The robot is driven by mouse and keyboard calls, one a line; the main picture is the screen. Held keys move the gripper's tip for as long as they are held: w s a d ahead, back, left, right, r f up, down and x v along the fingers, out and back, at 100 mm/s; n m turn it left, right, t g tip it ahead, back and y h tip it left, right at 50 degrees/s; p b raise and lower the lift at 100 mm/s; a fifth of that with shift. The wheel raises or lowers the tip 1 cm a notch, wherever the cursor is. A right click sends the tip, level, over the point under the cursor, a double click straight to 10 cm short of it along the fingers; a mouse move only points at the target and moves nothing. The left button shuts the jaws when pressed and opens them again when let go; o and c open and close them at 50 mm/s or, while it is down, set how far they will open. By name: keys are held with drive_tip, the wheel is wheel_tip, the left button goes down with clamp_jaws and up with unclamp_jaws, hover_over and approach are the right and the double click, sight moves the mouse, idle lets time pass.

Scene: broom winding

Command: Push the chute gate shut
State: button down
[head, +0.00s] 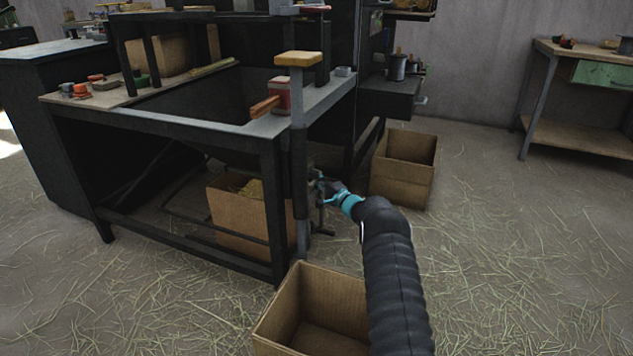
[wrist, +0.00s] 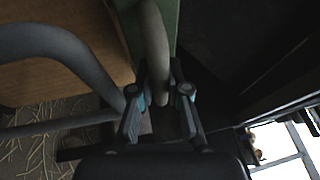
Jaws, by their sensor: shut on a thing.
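My gripper (head: 325,188) reaches in under the right side of the dark bench, by its front right leg. In the wrist view the two fingers (wrist: 160,92) are closed around a rounded grey handle bar (wrist: 153,42). The bar runs up from between the fingertips, in front of a green edge (wrist: 169,18). I take this bar to be the chute gate's handle, but the gate plate itself cannot be made out. In the head view the gripper and bench frame hide most of the gate area.
A cardboard box with straw (head: 228,215) stands under the bench. An open empty box (head: 345,300) is in front, beside my arm, and another box (head: 402,187) stands behind the gripper. The bench (head: 190,128) overhangs this spot. Straw-strewn floor is open to the right.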

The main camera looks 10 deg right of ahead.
drive_tip(key=shift+w+a, duration=0.1)
drive_tip(key=shift+a, duration=0.05)
drive_tip(key=c, duration=1.1)
unclamp_jaws()
drive_tip(key=shift+a, duration=0.15)
drive_tip(key=shift+c, duration=0.2)
drive_tip(key=shift+d, duration=0.2)
drive_tip(key=shift+s+d, duration=0.15)
drive_tip(key=shift+s, duration=0.1)
drive_tip(key=v, duration=1.1)
drive_tip(key=shift+s, duration=0.15)
